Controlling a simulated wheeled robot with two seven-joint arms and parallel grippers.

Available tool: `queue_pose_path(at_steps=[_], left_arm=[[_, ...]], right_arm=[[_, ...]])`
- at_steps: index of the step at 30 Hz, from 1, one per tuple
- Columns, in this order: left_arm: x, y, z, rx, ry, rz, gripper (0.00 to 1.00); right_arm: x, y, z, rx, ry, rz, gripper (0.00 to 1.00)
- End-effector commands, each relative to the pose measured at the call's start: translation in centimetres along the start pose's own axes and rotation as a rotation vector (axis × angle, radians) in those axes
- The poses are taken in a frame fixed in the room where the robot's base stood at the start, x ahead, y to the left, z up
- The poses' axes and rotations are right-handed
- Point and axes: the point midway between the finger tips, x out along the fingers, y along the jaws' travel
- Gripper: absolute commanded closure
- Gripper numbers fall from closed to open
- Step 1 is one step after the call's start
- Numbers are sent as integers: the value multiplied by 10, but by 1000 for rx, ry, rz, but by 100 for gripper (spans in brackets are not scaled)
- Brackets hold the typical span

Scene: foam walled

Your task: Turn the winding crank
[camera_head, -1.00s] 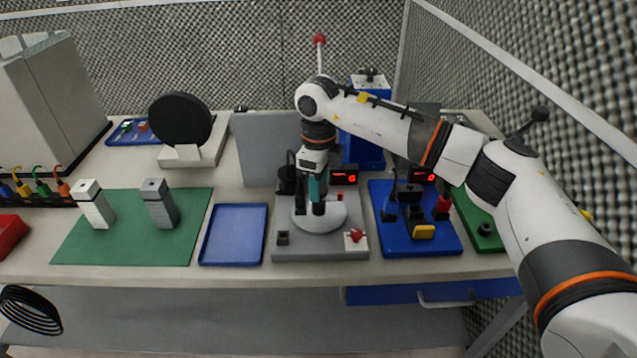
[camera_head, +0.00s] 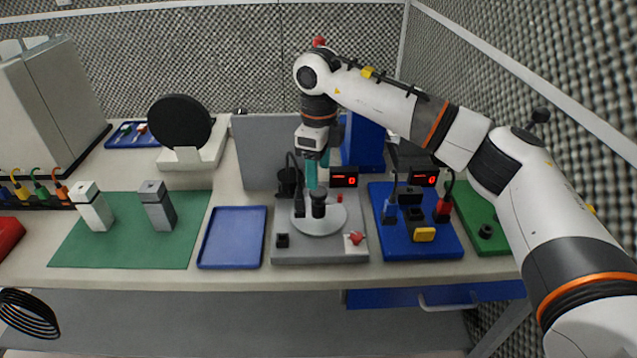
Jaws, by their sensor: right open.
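A grey station (camera_head: 340,252) near the table's front carries a round white disc (camera_head: 334,222). A black upright knob (camera_head: 319,205) stands on the disc, and a smaller dark post sits just left of it; I take this knob to be the crank's handle. My right gripper (camera_head: 316,172), with teal fingers, points down just above and behind the knob. It is open, with nothing seen between its fingers. Whether a fingertip still touches the knob is unclear. My left gripper is not in view.
A red display box (camera_head: 344,177) stands behind the disc, close to the gripper. A blue station with plugs (camera_head: 424,240) is at right; a blue tray (camera_head: 233,238) is at left, empty. A grey panel (camera_head: 258,150) stands behind. A green mat (camera_head: 125,250) holds two blocks.

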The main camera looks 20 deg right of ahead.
Motion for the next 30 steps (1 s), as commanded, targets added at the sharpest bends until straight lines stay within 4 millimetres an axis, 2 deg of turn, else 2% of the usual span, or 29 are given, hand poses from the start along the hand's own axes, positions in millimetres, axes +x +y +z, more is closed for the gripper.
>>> queue_pose_path(at_steps=[6, 12, 30], left_arm=[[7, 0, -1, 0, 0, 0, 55], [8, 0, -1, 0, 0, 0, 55], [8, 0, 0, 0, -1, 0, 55]], right_arm=[[-45, 0, 0, 0, 2, 1, 42], [-68, 0, 0, 0, 2, 1, 42], [-73, 0, 0, 0, 0, 0, 42]])
